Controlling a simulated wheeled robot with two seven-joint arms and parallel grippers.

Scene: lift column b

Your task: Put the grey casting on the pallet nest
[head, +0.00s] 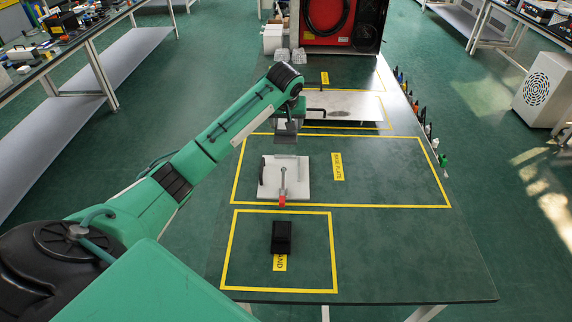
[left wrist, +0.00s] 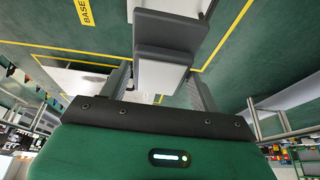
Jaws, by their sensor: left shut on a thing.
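The grey casting (left wrist: 168,32) is a blocky part with a paler face, between the two fingers of my left gripper (left wrist: 161,72) in the left wrist view. In the head view my left gripper (head: 288,122) is shut on the casting (head: 287,138) and holds it just behind a white plate. That white plate (head: 300,187), with upright grey and black stops and a red-tipped clamp, appears to be the pallet nest. It lies in the middle taped zone. From this angle I cannot tell the casting's height above the table. My right gripper is not in view.
A black block (head: 282,235) sits in the front taped zone. A silver plate (head: 348,106) with a dark handle lies farther back. Small bottles and tools line the right table edge (head: 428,130). A red machine (head: 328,18) stands behind. The middle zone's right part is clear.

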